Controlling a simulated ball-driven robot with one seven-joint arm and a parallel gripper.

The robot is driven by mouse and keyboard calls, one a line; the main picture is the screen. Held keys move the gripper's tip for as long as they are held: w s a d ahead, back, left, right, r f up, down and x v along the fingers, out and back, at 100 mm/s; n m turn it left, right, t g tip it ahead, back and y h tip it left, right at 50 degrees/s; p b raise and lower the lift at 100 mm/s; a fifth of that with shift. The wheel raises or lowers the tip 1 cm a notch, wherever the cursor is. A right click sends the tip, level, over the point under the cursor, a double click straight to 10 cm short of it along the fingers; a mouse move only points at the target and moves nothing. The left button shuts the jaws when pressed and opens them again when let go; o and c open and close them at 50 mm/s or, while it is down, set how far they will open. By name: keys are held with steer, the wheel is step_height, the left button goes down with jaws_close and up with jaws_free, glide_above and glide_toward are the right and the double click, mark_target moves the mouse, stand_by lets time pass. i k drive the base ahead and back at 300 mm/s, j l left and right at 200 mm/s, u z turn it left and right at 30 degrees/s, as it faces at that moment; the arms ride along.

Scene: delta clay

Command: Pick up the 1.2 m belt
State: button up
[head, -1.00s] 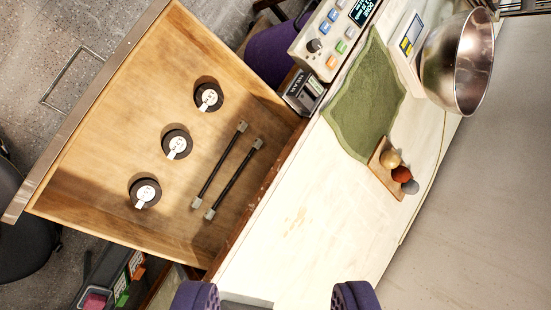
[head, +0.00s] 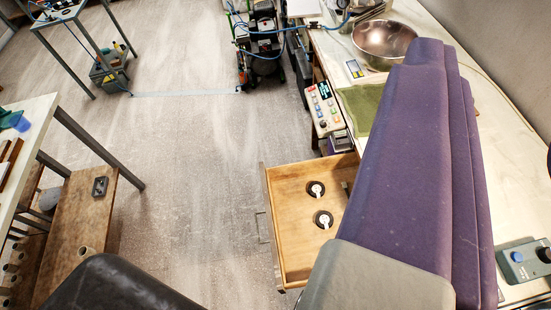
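The open wooden drawer (head: 292,258) is below the right-hand bench. Two dark coils with white labels lie in it, one farther back (head: 316,189) and one nearer (head: 324,219). The labels are too small to read, so I cannot tell which coil, if either, is the 1.2 m belt. A large purple and grey arm part, which looks like mine, covers the right and near parts of the drawer. Anything lying there is hidden. My gripper's fingers are not in view.
A black machine (head: 262,45) stands beyond. A wooden-shelved table (head: 75,215) is at left. The middle floor is clear.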

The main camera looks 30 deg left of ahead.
mark_target(325, 219)
steer(key=k+j, duration=0.35)
steer(key=k+j+u, duration=0.1)
steer(key=k+j, duration=0.25)
steer(key=j, duration=0.25)
steer(key=z, duration=0.3)
